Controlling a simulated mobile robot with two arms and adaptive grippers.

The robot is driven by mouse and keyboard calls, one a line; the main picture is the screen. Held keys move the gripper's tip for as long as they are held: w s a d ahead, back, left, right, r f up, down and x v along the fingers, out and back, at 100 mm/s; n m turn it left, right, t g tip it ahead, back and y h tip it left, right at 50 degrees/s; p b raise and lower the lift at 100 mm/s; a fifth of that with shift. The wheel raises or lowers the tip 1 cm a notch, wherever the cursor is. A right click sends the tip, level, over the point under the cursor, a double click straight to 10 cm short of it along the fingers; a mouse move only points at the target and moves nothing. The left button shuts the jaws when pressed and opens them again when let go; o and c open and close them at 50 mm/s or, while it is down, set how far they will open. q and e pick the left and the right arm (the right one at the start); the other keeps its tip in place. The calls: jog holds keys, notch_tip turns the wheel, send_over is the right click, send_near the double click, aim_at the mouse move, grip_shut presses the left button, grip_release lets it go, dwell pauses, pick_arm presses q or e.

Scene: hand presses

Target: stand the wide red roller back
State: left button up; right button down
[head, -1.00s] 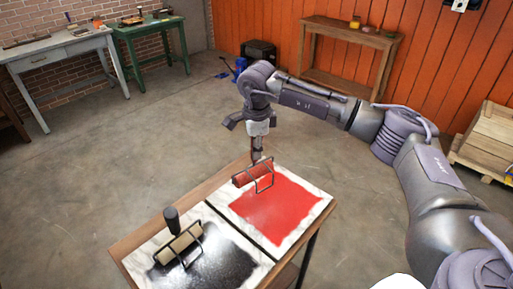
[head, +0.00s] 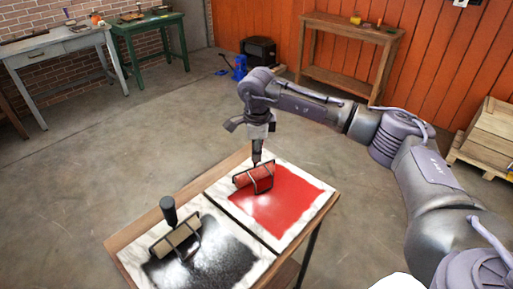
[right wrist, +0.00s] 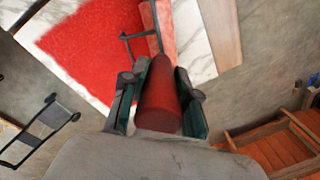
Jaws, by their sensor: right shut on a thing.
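The wide red roller (head: 253,178) is at the upper left edge of the red ink patch on a white marbled slab (head: 318,222), its black wire frame over the ink. I cannot tell whether the roller touches the slab. My right gripper (head: 257,150) is above it, pointing down and shut on its handle. In the right wrist view, the red handle (right wrist: 158,97) sits between the two fingers, with the pink-red roller (right wrist: 160,25) beyond it. My left gripper is not in view.
A second roller (head: 177,240) with a black upright handle stands on the black-inked slab (head: 225,262) at left. Both slabs lie on a small wooden table (head: 125,244). A wooden bench (head: 350,49) stands by the orange wall, and crates (head: 490,135) are at right. Open floor surrounds the table.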

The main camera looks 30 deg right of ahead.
dwell(0.8)
jog(key=c, duration=0.8)
grip_release()
jog(key=shift+o, duration=0.3)
jog(key=shift+f, duration=0.1)
jog(key=o, duration=0.4)
jog(key=shift+c, duration=0.2)
jog(key=shift+s+a+r+p, duration=0.15)
jog(key=shift+r+p, duration=0.75)
jog(key=shift+r, duration=0.6)
jog(key=shift+s+r+p, duration=0.2)
jog(key=shift+r+p, duration=0.75)
jog(key=shift+r, duration=0.6)
jog(key=shift+s+a+r+p, duration=0.15)
jog(key=shift+r+p, duration=0.75)
jog(key=shift+r, duration=0.6)
jog(key=shift+d, duration=0.1)
jog(key=shift+f, duration=0.1)
